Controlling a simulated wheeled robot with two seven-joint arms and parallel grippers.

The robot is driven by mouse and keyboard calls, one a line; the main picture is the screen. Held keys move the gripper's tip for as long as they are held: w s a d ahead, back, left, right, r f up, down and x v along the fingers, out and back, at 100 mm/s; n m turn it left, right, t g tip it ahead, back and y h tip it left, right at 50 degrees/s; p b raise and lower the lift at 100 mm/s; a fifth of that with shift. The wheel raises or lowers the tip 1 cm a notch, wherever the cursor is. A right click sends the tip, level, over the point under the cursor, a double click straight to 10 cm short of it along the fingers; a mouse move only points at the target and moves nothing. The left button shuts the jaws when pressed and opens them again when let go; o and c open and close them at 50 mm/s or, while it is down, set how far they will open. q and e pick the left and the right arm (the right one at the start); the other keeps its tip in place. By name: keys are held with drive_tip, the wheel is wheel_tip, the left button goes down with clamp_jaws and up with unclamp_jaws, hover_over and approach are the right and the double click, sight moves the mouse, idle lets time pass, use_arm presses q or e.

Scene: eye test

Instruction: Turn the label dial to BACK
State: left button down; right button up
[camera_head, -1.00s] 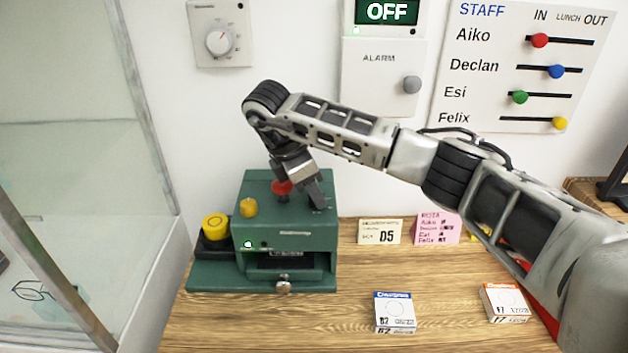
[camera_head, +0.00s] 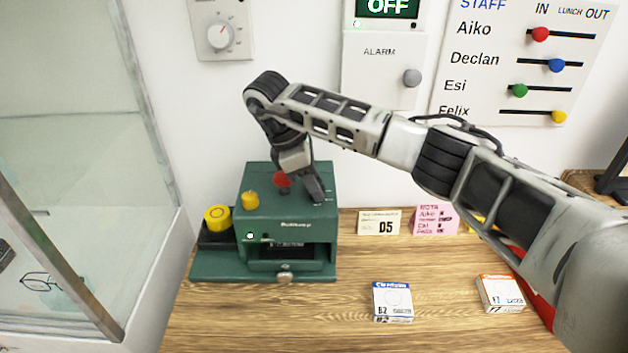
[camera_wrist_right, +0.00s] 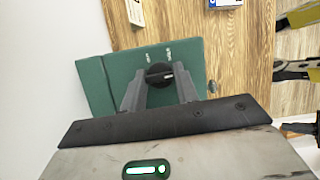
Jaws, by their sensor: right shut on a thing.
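The green machine (camera_head: 290,213) stands on the wooden table. My right gripper (camera_head: 318,192) reaches down to the right side of its top. In the right wrist view my right gripper (camera_wrist_right: 160,82) is shut on a round black knob (camera_wrist_right: 158,70), the label dial, with one finger on each side. A pale line crosses the knob. Small white marks (camera_wrist_right: 168,53) lie on the green top beyond it, too small to read. In the head view the gripper hides most of the dial. My left gripper is not in view.
A red knob (camera_head: 282,180) and a yellow knob (camera_head: 250,199) are on the machine, close to my gripper. A yellow round piece (camera_head: 217,217) sits at its left. Small boxes (camera_head: 393,301) (camera_head: 499,293) and cards (camera_head: 379,222) lie right. A glass case (camera_head: 85,130) stands left.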

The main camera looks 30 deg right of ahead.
drive_tip(key=o, duration=1)
drive_tip(key=shift+c, duration=0.2)
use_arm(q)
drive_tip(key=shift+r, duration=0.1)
use_arm(e)
drive_tip(key=shift+r, duration=0.1)
drive_tip(key=shift+w+a+r, duration=0.1)
drive_tip(key=shift+a+r, duration=0.1)
drive_tip(key=shift+r, duration=0.2)
use_arm(q)
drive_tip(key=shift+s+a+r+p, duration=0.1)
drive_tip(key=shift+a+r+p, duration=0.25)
drive_tip(key=shift+p, duration=0.75)
use_arm(e)
drive_tip(key=v, duration=1.5)
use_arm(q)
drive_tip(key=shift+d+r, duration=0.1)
use_arm(e)
drive_tip(key=shift+a+f, duration=0.1)
drive_tip(key=shift+f, duration=0.05)
